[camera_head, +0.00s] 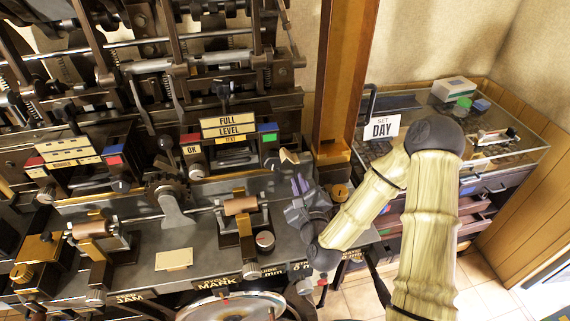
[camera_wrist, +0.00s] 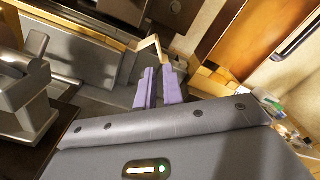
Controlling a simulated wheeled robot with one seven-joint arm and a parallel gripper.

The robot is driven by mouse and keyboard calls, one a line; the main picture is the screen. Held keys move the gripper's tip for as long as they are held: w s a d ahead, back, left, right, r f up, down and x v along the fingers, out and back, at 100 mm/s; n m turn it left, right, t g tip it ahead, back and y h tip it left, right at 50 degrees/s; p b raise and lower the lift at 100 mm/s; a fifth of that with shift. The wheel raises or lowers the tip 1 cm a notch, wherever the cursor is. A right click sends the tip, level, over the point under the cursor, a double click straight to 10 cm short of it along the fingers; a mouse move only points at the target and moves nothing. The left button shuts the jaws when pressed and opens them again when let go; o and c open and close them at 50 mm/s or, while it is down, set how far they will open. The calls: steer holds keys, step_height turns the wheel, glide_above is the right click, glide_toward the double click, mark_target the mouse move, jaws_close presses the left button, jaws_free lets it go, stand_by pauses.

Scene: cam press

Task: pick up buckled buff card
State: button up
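A bent, cream-tan card (camera_head: 289,157), which looks like the buckled buff card, stands at the right end of the machine's bench, beside the block with the green tab. Its folded edge also shows in the wrist view (camera_wrist: 153,42), just beyond my fingertips. My gripper (camera_head: 299,184) is close in front of the card and a little below it in the picture. Its two purple fingers (camera_wrist: 158,72) are apart by a narrow gap, with nothing visibly held between them. The card's lower part is partly hidden behind the right finger in the wrist view.
A flat cream card (camera_head: 173,260) lies on the bench front. A wooden post (camera_head: 345,80) rises right of the card. Clamps, levers and a FULL LEVEL sign (camera_head: 226,127) crowd the left.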

mark_target(290, 157)
steer(key=shift+w+a+f+b, duration=0.1)
steer(key=shift+w+b, duration=0.05)
steer(key=shift+b, duration=0.4)
steer(key=p+x, duration=0.2)
steer(key=x, duration=0.2)
steer(key=shift+w+a, duration=0.1)
steer(key=shift+w, duration=0.3)
steer(key=p+x, duration=0.3)
steer(key=x, duration=0.1)
steer(key=shift+w+a, duration=0.15)
steer(key=shift+w, duration=0.15)
steer(key=shift+w+a, duration=0.1)
steer(key=shift+w, duration=0.15)
jaws_close()
